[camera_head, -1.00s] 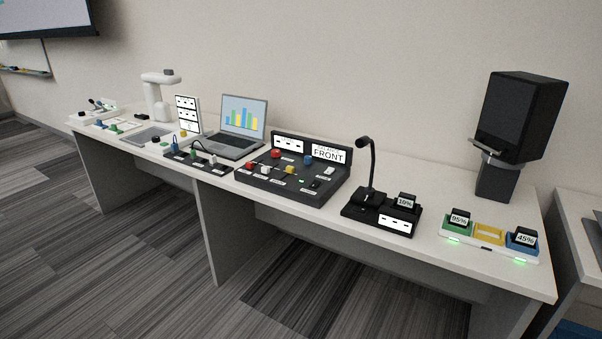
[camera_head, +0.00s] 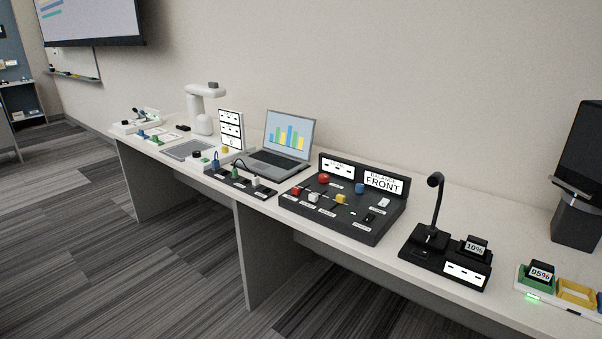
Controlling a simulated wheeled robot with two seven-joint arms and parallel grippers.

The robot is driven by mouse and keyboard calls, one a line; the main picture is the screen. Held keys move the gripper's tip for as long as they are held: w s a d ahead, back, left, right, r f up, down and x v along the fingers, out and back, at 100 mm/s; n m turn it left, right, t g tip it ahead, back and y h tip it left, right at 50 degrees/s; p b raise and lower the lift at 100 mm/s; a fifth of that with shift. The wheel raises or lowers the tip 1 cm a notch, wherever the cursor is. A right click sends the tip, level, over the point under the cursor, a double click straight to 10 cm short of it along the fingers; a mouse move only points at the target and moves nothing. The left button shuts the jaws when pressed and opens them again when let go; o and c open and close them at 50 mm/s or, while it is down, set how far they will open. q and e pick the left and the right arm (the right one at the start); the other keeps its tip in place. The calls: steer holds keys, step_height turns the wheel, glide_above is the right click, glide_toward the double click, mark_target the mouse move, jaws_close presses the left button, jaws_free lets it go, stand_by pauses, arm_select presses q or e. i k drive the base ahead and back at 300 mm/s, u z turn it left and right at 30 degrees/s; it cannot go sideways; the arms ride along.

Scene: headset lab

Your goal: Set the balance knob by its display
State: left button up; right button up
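A dark control console (camera_head: 327,223) stands on the long white table, right of the laptop. Its raised back panel carries a display (camera_head: 384,183) that reads "FRONT" in large letters, with a smaller line above it too small to read surely. A blue knob (camera_head: 360,188) sits just below that display. A red round knob (camera_head: 324,179), a red, a white and a yellow slider cap (camera_head: 341,199) and a white switch (camera_head: 384,203) are also on the console. Which way the blue knob points cannot be told. Neither of my grippers is in view.
A microphone base (camera_head: 419,258) with a gooseneck and a "10%" block stands right of the console. A charging tray (camera_head: 533,298) is at the right edge. A laptop (camera_head: 280,146) and a cable panel (camera_head: 231,181) stand left. Carpeted floor (camera_head: 120,260) in front is clear.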

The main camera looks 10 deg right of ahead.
mark_target(359, 187)
steer(key=u, duration=0.15)
steer(key=i, duration=0.9)
steer(key=z, duration=0.35)
